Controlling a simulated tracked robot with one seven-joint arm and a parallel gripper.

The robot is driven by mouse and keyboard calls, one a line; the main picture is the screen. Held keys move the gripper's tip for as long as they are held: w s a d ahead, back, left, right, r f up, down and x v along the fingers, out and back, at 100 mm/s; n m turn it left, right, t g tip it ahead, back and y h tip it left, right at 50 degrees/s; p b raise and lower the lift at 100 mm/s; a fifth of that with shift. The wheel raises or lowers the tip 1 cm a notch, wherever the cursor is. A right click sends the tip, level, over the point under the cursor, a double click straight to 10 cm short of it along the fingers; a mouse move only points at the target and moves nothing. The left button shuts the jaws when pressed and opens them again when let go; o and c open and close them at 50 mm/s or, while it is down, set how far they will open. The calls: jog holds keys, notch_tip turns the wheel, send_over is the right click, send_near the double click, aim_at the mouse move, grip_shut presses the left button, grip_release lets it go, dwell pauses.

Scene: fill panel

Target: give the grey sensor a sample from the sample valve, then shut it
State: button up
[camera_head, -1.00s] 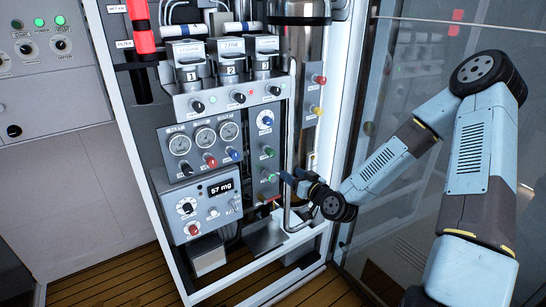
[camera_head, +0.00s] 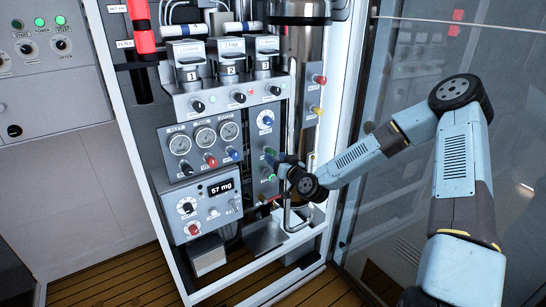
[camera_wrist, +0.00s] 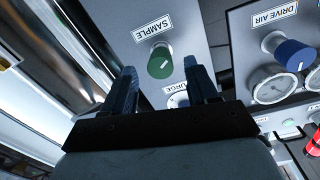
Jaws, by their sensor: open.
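The green sample valve knob (camera_wrist: 160,62), marked SAMPLE, is in the upper middle of the wrist view. In the head view the green knob (camera_head: 269,152) sits on the narrow strip right of the gauges. My gripper (camera_wrist: 160,67) is open, with one finger on each side of the knob in the picture; I cannot tell whether they touch it. In the head view my gripper (camera_head: 276,161) is at the strip and covers part of it. A display box (camera_head: 219,187) reads 57 mg. I cannot tell which part is the grey sensor.
A blue DRIVE AIR knob (camera_wrist: 294,54) and a gauge (camera_wrist: 271,86) are right of the fingers in the wrist view. A steel pipe and the white cabinet frame (camera_head: 340,130) stand close to my arm.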

jog(key=shift+x, duration=1.35)
jog(key=c, duration=1.1)
